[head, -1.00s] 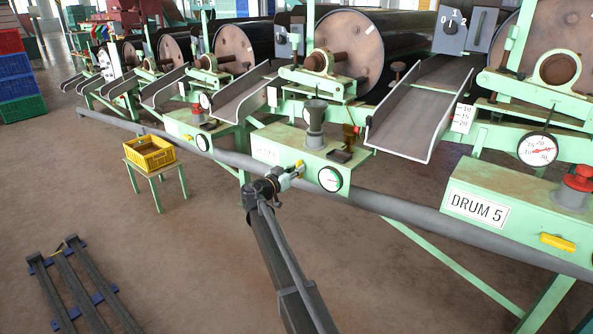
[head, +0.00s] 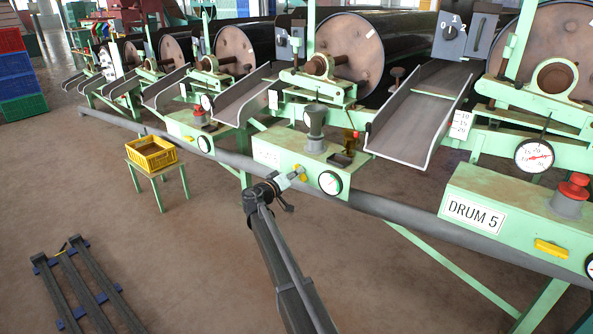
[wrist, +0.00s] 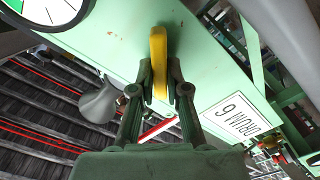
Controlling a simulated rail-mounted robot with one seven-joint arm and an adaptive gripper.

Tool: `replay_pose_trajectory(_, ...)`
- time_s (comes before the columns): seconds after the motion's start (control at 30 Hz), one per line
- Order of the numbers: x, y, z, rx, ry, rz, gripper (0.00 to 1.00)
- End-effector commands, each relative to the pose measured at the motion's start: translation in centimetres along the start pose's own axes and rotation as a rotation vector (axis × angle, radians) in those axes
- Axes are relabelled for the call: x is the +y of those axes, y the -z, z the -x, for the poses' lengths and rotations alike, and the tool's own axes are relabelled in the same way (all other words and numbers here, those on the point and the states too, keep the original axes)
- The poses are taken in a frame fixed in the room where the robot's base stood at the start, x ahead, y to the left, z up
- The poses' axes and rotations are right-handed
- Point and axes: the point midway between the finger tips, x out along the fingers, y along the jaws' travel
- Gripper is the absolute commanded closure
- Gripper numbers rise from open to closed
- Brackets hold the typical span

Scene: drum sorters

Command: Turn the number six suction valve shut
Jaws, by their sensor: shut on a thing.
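The number six suction valve is a yellow lever handle (wrist: 159,62) on the front of a pale green box (wrist: 205,50) labelled "DRUM 6" (wrist: 235,118). In the wrist view my gripper (wrist: 164,85) has its two fingers on either side of the handle, closed on it. The handle's upper part shows beyond the fingertips. In the head view my gripper (head: 292,179) is at the box front, left of a round dial (head: 330,183), and a bit of the yellow handle (head: 302,172) shows beside it.
A grey rail pipe (head: 400,208) runs along the front of the drum boxes. The "DRUM 5" box (head: 500,215) with its own yellow handle (head: 552,248) is at right. A yellow crate (head: 151,154) stands on a green stool at left. The floor between is open.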

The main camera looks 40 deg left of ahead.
Motion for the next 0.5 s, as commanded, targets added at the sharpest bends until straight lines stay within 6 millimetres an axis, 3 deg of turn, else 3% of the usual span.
replay_pose_trajectory(0.5,-0.12,0.09,-0.04,-0.001,0.0,0.483,1.0)
